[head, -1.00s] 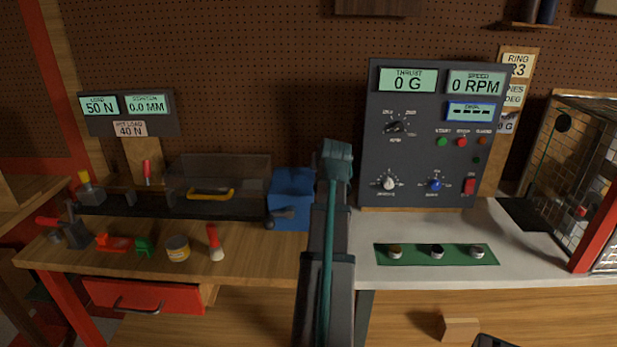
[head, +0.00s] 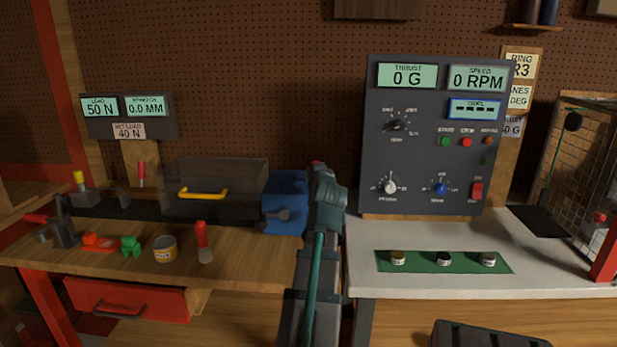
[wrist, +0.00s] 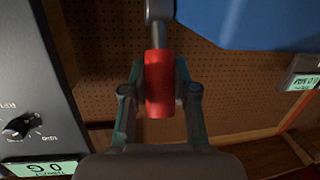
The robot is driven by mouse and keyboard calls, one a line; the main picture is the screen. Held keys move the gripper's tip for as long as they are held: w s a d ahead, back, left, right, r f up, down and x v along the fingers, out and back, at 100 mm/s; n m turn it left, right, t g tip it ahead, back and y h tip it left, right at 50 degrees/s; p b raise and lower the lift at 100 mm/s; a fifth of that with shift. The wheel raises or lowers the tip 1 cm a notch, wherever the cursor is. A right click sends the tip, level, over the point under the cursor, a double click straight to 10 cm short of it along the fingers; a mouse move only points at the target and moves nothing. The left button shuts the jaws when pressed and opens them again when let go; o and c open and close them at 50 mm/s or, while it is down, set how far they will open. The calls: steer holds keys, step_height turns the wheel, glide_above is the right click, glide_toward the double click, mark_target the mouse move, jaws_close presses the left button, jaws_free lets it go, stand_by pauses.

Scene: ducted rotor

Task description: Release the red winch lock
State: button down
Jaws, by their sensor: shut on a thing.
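In the wrist view, my gripper (wrist: 160,88) has one finger on each side of a red grip (wrist: 158,75) and is shut on it. A grey rod joins the grip's end to a grey fitting beside a blue housing (wrist: 250,22). In the head view, the blue housing (head: 286,196) sits at the bench's right end with a dark round fitting on its front. My gripper (head: 320,175) is just right of it, mostly hidden by my wrist. A small bit of red shows at its top. I cannot tell whether this grip is the winch lock.
A red-handled brush (head: 203,240), a tin (head: 165,249) and small red and green parts lie on the bench. The control panel (head: 432,140) stands close on the right.

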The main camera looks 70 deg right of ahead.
steer(key=c, duration=0.9)
jaws_free()
steer(key=v, duration=0.7)
steer(key=shift+s+a, duration=0.15)
steer(key=shift+a, duration=0.1)
